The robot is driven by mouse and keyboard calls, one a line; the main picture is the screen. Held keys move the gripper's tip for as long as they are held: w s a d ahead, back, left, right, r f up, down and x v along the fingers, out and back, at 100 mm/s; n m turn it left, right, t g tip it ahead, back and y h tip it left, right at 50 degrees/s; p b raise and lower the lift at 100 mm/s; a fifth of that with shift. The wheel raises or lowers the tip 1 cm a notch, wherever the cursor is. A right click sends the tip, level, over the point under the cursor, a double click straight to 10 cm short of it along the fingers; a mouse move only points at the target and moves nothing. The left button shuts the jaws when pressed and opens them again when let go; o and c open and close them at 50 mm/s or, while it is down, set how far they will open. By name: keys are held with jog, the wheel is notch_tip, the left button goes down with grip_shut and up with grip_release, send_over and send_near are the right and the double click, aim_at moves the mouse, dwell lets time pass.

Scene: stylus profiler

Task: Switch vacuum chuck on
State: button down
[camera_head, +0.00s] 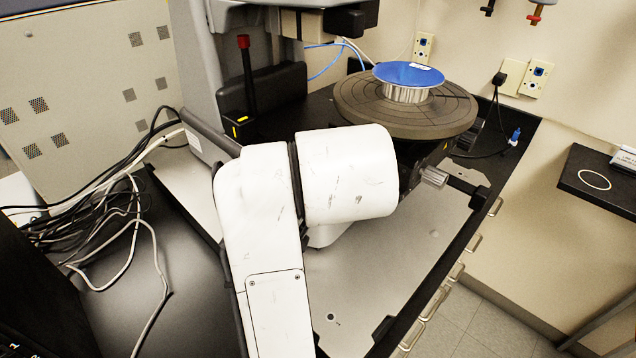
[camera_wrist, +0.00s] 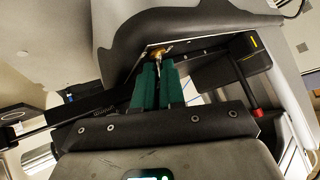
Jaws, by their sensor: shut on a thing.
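In the wrist view, my gripper (camera_wrist: 157,72) has two green fingers closed on the tip of a small metal switch lever (camera_wrist: 157,64). The lever comes out of a brass-coloured base (camera_wrist: 159,50) on the underside of a dark machine part. The fingers hide part of the lever, and its exact tilt is hard to tell. In the head view my white arm hides the gripper and the switch. The round dark chuck (camera_head: 360,108) stands behind my arm, with a blue-topped disc on a silver cylinder (camera_head: 408,82) resting on it.
A black post with a red knob (camera_head: 243,42) stands left of the chuck; the knob also shows in the wrist view (camera_wrist: 257,112). Loose cables (camera_head: 110,215) lie at the left. A grey base plate (camera_head: 380,270) is bare at the front. A black shelf (camera_head: 590,170) is at the right.

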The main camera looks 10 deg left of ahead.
jog(key=shift+s+d+f+t+y+b, duration=0.1)
jog(key=shift+t+y+b, duration=0.2)
jog(key=shift+b, duration=0.1)
jog(key=c, duration=1.2)
grip_release()
jog(key=v, duration=1.1)
jog(key=shift+b, duration=0.45)
